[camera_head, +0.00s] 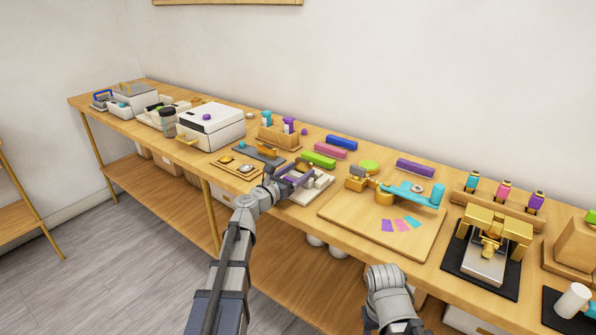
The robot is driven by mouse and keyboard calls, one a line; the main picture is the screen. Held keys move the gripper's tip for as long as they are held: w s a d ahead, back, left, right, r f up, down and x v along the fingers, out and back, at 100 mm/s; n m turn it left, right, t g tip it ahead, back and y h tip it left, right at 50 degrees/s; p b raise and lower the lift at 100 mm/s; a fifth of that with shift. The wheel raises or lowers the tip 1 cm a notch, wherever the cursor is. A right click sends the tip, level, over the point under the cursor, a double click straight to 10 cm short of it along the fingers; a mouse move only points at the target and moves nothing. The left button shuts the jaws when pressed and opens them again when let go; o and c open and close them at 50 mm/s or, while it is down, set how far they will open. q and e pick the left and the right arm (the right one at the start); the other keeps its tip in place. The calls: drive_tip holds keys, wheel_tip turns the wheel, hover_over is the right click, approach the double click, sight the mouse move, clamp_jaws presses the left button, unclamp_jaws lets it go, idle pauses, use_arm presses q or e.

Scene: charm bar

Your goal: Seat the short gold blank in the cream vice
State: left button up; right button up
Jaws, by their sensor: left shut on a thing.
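My left gripper (297,175) reaches in over the cream vice (319,187), a low pale block on the bench just right of the middle of the head view. The gripper is shut on a small gold-brown piece (303,167), which looks like the short gold blank. The fingers and wrist hide much of the vice and part of the blank. I cannot tell whether the blank touches the vice. My right arm shows at the bottom, but its fingers do not show.
A wooden board (345,213) with a turquoise lever device (408,193) lies right of the vice. Green (318,160) and pink (330,150) bars lie behind it. A small wooden tray (228,167) is to the left. A gold press (497,222) stands far right.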

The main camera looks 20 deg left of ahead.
use_arm(q)
drive_tip(key=shift+f+b, duration=0.3)
drive_tip(key=shift+f, duration=0.1)
drive_tip(key=shift+r, duration=0.25)
drive_tip(key=shift+r+p, duration=0.8)
drive_tip(key=shift+p, duration=0.2)
drive_tip(key=shift+f+b, duration=1)
drive_tip(key=shift+f, duration=0.05)
idle(0.5)
drive_tip(key=o, duration=1.5)
drive_tip(key=shift+o, duration=0.2)
drive_tip(key=shift+s, duration=0.1)
